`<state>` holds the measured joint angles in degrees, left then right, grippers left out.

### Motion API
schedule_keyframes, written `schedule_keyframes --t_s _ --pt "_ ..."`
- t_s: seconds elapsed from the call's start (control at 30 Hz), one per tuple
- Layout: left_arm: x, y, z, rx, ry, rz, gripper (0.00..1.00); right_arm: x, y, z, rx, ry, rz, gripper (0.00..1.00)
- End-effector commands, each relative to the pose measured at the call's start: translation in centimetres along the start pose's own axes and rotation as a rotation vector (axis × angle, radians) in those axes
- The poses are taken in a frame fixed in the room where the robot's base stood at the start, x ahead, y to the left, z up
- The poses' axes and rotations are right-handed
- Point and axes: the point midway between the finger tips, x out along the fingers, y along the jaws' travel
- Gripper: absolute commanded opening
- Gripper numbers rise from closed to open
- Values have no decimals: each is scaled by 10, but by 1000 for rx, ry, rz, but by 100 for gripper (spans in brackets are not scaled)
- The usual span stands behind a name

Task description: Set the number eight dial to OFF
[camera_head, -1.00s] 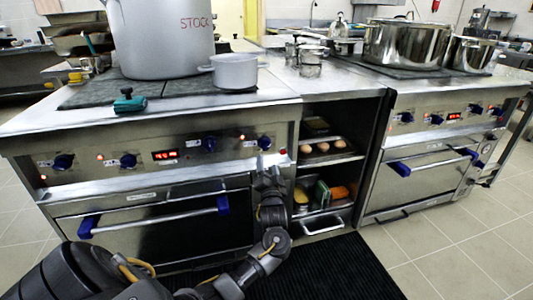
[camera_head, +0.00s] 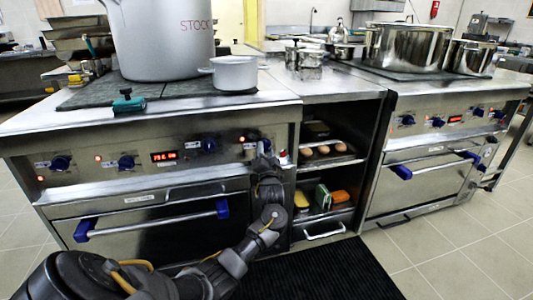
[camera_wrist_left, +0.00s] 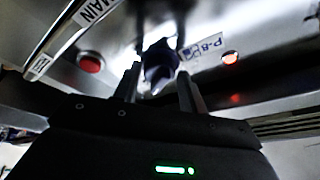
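The dial beside a label that reads like "P-8" shows as a dark blue knob (camera_wrist_left: 158,68) in the left wrist view. It sits at the right end of the left stove's control panel, and in the head view it is largely hidden by my gripper. My left gripper (camera_head: 264,158) is right at that dial. In the left wrist view its two fingers (camera_wrist_left: 159,88) stand apart, with the knob between and just beyond the tips; I cannot tell whether they touch it. The dial's exact setting is unclear. My right gripper is not in view.
Other blue dials (camera_head: 207,144) and a red display (camera_head: 164,156) are on the same panel. A lit lamp (camera_wrist_left: 230,57) is near the knob. The oven handle (camera_head: 150,221) lies below. Open shelves (camera_head: 325,163) stand to the right. A large stockpot (camera_head: 165,40) is on top.

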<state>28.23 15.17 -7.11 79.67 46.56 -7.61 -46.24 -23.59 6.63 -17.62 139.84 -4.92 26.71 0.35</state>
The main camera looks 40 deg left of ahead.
Motion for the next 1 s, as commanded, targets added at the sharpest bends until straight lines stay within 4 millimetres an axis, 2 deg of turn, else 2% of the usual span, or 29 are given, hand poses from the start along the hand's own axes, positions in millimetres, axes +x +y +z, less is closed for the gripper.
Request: schedule_keyframes --t_s 0.03,0.2,0.57,1.0 --pt "0 0 0 0 0 0 34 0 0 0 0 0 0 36" --pt "0 0 0 0 0 0 14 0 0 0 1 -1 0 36" --pt "-1 1 0 -66 -4 -22 14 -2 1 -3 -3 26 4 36" --pt "0 4 -1 -407 -31 -140 14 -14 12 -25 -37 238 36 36"
